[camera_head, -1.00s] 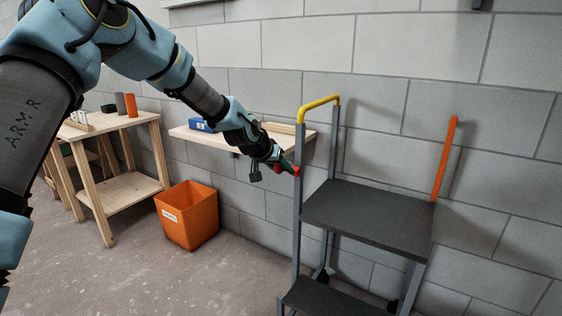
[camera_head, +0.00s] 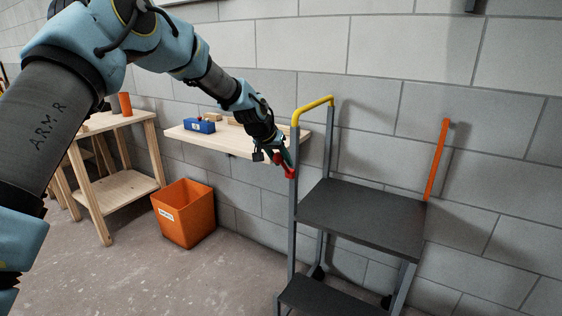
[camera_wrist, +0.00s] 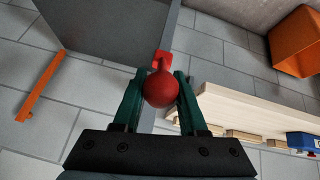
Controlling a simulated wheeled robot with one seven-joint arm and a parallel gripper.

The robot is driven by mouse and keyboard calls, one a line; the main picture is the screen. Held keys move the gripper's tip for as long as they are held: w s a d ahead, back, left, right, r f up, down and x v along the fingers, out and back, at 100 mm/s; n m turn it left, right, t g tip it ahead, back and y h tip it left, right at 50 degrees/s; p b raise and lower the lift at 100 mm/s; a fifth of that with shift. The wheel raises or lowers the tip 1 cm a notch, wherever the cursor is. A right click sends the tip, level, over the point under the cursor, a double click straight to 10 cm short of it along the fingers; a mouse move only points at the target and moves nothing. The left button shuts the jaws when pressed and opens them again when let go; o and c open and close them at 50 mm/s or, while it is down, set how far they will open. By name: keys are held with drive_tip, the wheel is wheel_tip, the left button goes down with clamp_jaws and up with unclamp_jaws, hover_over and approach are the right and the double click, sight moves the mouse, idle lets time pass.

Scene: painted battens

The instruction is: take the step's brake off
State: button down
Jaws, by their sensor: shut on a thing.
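The step (camera_head: 360,210) is a grey metal frame with dark treads and a yellow top rail (camera_head: 313,109), standing by the wall. A red brake lever (camera_head: 290,173) sits on its left upright. Its round red knob (camera_wrist: 160,90) is between the green fingers of my gripper (camera_wrist: 158,80) in the wrist view, with a finger on each side. In the head view my gripper (camera_head: 281,160) is at the left upright, shut on the knob and hiding most of it. The lever's red mount (camera_wrist: 162,58) shows just beyond the knob.
A wooden shelf (camera_head: 210,139) with a blue box (camera_head: 200,125) is close behind my gripper. An orange bin (camera_head: 184,213) stands on the floor below. An orange bar (camera_head: 437,160) rises at the step's right. A wooden bench (camera_head: 120,185) stands left.

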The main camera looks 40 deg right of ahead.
drive_tip(key=shift+d+r, duration=0.1)
drive_tip(key=shift+r, duration=0.05)
drive_tip(key=c, duration=0.5)
unclamp_jaws()
drive_tip(key=b+v, duration=0.2)
drive_tip(key=v, duration=0.8)
drive_tip(key=shift+a+r, duration=0.2)
drive_tip(key=shift+a, duration=0.05)
